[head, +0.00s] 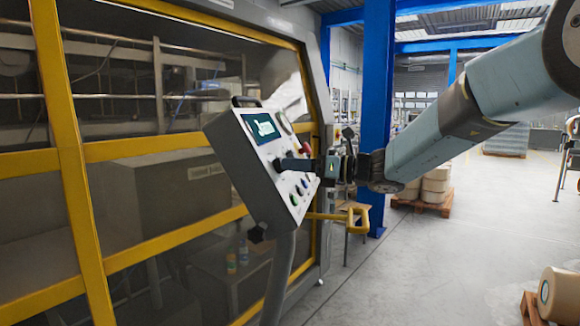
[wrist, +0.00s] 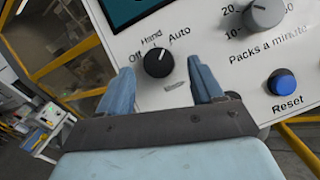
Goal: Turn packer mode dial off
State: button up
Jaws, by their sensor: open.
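The packer mode dial (wrist: 159,63) is a round black knob on the light grey control panel (wrist: 225,70), with Off, Hand and Auto printed above it. A short white mark on the knob points up and slightly right; its exact setting is hard to read. My gripper (wrist: 160,67) is open, its two blue fingers on either side of the dial with gaps showing; I cannot tell how near the panel the tips are.
The Packs a minute knob (wrist: 265,12) and blue Reset button (wrist: 282,83) sit right of the dial. A red button (head: 305,149) is above my gripper in the head view. The yellow-framed machine (head: 75,160) stands behind the panel. The floor (head: 440,265) at right is mostly clear.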

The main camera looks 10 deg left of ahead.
jog(key=shift+w+a, duration=0.1)
jog(key=shift+a, duration=0.8)
jog(key=c, duration=1)
